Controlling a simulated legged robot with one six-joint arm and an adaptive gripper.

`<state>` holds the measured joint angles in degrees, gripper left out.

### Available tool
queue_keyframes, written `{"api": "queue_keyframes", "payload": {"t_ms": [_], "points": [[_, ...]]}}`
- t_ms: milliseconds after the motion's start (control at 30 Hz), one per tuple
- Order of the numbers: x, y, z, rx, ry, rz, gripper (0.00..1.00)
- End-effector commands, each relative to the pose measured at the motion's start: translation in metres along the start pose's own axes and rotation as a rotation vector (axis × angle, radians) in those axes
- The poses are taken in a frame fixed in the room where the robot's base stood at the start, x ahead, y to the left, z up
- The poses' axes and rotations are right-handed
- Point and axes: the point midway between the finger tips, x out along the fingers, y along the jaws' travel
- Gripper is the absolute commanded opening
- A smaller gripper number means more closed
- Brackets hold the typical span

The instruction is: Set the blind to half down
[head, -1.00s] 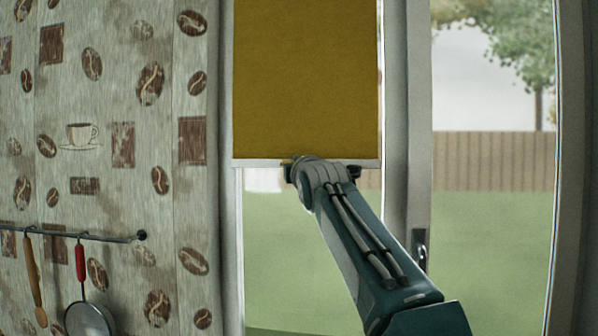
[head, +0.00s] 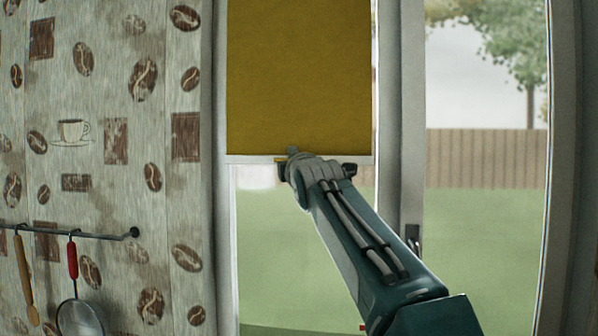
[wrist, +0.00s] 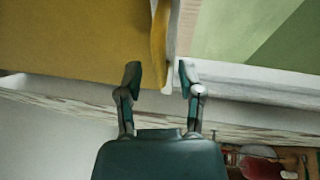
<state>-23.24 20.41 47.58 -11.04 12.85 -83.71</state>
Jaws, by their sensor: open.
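The mustard-yellow roller blind (head: 300,80) hangs over the left window pane in the head view, with a pale bottom bar (head: 245,159) along its lower edge. My gripper (head: 316,168) is at that bar, overlapping its middle and hiding part of it. In the wrist view my gripper (wrist: 159,76) is open. The yellow blind (wrist: 70,40) lies on the left side and the pale bar (wrist: 174,45) runs between the directions of the two fingers. Neither finger is visibly closed on the bar; I cannot tell whether one touches it.
A window handle (head: 413,240) is right of my arm on the frame. A wall rail (head: 75,232) with hanging utensils, including a strainer (head: 80,316), is at lower left. The wrist view shows a red item (wrist: 258,166) at lower right. Below the blind the glass is clear.

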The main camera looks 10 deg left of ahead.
Motion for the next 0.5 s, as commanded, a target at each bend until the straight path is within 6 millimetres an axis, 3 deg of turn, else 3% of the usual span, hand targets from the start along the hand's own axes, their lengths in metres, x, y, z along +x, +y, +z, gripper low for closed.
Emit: {"api": "queue_keyframes", "payload": {"t_ms": [500], "points": [[-0.060, -0.001, -0.002, -0.003, 0.002, 0.001, 0.48]]}}
